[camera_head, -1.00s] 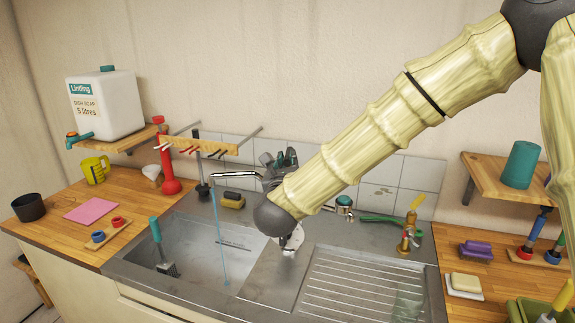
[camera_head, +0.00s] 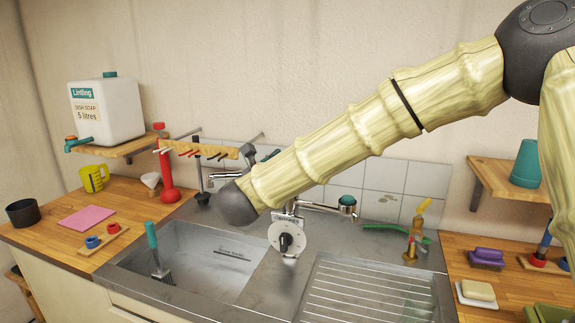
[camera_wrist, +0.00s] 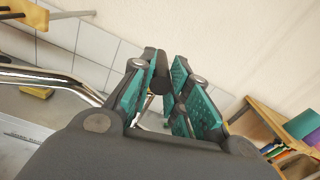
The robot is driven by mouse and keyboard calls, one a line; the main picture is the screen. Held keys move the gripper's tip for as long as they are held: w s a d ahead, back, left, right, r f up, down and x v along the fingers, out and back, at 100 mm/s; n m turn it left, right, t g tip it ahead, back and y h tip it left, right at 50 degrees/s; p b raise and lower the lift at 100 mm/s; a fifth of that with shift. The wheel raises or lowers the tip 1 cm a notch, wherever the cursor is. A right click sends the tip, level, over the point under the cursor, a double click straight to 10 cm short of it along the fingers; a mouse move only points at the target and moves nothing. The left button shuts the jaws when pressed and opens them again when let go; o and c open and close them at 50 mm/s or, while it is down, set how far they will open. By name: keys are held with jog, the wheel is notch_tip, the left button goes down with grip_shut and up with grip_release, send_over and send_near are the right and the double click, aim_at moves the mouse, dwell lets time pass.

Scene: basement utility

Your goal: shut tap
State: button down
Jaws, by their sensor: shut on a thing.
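The chrome tap stands behind the sink; its spout (camera_head: 226,175) reaches over the left basin (camera_head: 190,262), and no water stream shows below it. In the head view my gripper is mostly hidden behind my arm. In the wrist view my gripper (camera_wrist: 165,88) has its teal-padded fingers closed around a dark, rounded handle (camera_wrist: 160,73) above chrome; the spout (camera_wrist: 62,80) passes at left.
A brush (camera_head: 155,250) stands in the left basin. A wooden hook rail (camera_head: 200,149) and red plunger (camera_head: 167,175) are at left.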

jog(key=c, duration=1.3)
grip_release()
jog(key=v, duration=1.2)
